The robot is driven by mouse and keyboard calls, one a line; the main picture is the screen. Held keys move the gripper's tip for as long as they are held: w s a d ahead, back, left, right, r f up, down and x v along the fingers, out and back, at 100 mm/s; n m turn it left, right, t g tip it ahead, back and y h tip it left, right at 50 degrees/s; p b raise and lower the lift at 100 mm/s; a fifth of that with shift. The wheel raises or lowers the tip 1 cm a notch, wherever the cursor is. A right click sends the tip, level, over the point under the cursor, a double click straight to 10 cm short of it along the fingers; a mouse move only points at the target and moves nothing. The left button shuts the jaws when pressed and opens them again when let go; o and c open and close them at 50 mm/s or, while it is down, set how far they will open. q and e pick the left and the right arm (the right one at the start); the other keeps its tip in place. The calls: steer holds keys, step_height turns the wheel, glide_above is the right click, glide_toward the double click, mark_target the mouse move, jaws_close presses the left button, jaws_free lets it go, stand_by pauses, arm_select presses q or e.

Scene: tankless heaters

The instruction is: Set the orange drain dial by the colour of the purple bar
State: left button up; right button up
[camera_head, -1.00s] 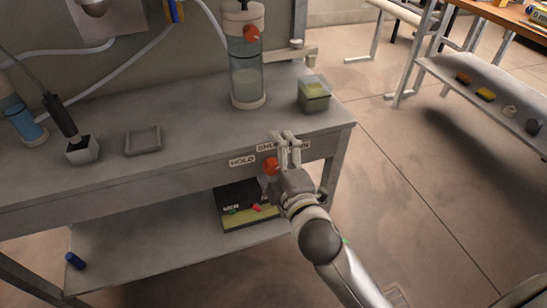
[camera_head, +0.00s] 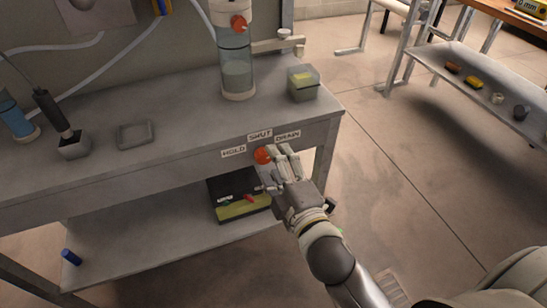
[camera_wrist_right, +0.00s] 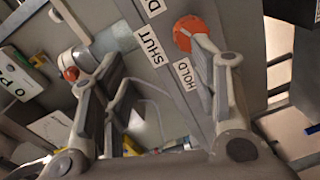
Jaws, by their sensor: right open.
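My right gripper (camera_head: 283,151) is open and empty, just right of the dial in the head view. In the right wrist view the dial (camera_wrist_right: 190,32) lies ahead, between and beyond the spread fingers (camera_wrist_right: 168,64), with SHUT and HOLD beside it. I cannot make out a purple bar in either view. My left gripper is not in view.
A clear cylinder (camera_head: 236,72) with an orange knob (camera_head: 239,22) stands on the bench (camera_head: 185,115), beside a greenish block (camera_head: 304,84). A shallow tray (camera_head: 135,134) lies further left. A black-and-yellow box (camera_head: 237,207) sits on the lower shelf.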

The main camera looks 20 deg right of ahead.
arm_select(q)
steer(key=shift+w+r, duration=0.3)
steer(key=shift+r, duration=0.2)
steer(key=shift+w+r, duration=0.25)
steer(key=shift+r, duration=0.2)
arm_select(e)
steer(key=s, duration=0.7)
steer(key=shift+s+d+f, duration=0.25)
steer(key=shift+s+f, duration=0.05)
steer(key=shift+s, duration=0.1)
